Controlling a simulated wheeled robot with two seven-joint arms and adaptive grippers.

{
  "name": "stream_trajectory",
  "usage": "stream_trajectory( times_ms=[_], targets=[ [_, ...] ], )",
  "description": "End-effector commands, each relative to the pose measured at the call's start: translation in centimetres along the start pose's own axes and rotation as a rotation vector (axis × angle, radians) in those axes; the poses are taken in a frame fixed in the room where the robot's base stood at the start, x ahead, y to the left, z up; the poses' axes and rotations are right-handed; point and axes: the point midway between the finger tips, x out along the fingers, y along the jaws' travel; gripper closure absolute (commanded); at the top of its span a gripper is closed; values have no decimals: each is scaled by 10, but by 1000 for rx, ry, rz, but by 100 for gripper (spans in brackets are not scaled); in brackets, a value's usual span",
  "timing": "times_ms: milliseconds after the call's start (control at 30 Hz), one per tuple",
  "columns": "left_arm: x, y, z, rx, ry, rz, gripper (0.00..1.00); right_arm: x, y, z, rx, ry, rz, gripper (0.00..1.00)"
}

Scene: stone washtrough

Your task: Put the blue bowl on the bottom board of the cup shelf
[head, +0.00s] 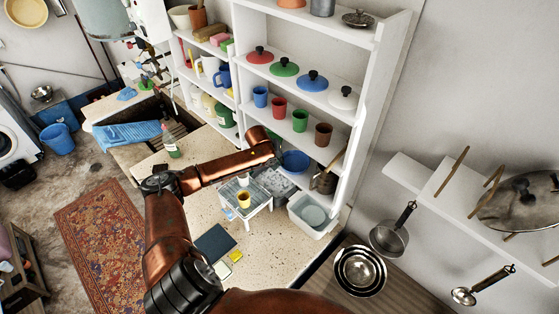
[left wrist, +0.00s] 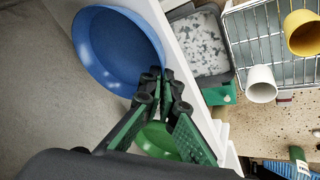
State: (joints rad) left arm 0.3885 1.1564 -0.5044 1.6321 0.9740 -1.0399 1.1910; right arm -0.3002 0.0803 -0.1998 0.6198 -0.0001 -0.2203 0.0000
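The blue bowl (head: 295,162) is at the lowest opening of the white cup shelf (head: 366,120), below the row of cups. In the left wrist view the blue bowl (left wrist: 110,48) is large and its inside shows. My left gripper (head: 275,160) is beside the bowl, its fingers mostly hidden in the head view. In the left wrist view the fingertips (left wrist: 162,78) are closed together on the bowl's near rim. A green round thing (left wrist: 155,138) shows partly behind the fingers. I cannot tell whether the bowl touches the bottom board. My right gripper is out of view.
A brown jug (head: 325,182) stands right of the bowl. Blue, red, green and brown cups stand on the board above. A wire rack (head: 245,198) with a yellow cup (head: 243,198) and a white tub (head: 312,214) stand on the counter in front.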

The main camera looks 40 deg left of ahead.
Motion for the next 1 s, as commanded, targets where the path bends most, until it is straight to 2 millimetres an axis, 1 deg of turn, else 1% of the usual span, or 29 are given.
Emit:
stream_trajectory(
  times_ms=[233,533,833,933,1000],
  targets=[
    [3,-1,2,-1,-1,1,100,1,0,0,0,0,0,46],
    [3,-1,2,0,-1,0,79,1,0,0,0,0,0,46],
    [1,-1,1,0,-1,-1,78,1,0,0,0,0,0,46],
    [-5,-1,0,0,1,-1,78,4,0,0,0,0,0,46],
    [-14,-2,1,-1,0,0,78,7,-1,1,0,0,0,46]
  ],
)
